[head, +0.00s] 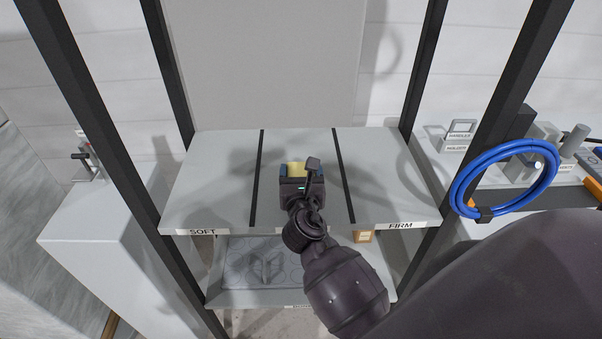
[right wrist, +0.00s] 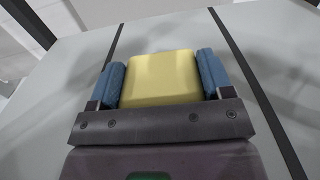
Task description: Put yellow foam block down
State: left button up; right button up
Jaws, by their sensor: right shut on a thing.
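The yellow foam block (head: 294,168) is between the fingers of my right gripper (head: 300,170), over the middle section of the grey shelf (head: 205,165). In the right wrist view the block (right wrist: 163,78) fills the space between the two blue fingers of the gripper (right wrist: 163,85), which is shut on it. Whether the block's underside touches the shelf cannot be told. Two black strips divide the shelf into three sections. The front edge bears a SOFT label (head: 203,232) at left and a FIRM label (head: 400,226) at right. My left gripper is not in view.
Black posts (head: 165,70) frame the shelf. A blue coiled hose (head: 553,165) hangs at right. The left and right shelf sections are bare.

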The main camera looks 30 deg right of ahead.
jog(key=shift+f, duration=0.1)
jog(key=o, duration=0.9)
jog(key=b+v, duration=0.1)
jog(key=v, duration=1.1)
jog(key=shift+s+a, duration=0.1)
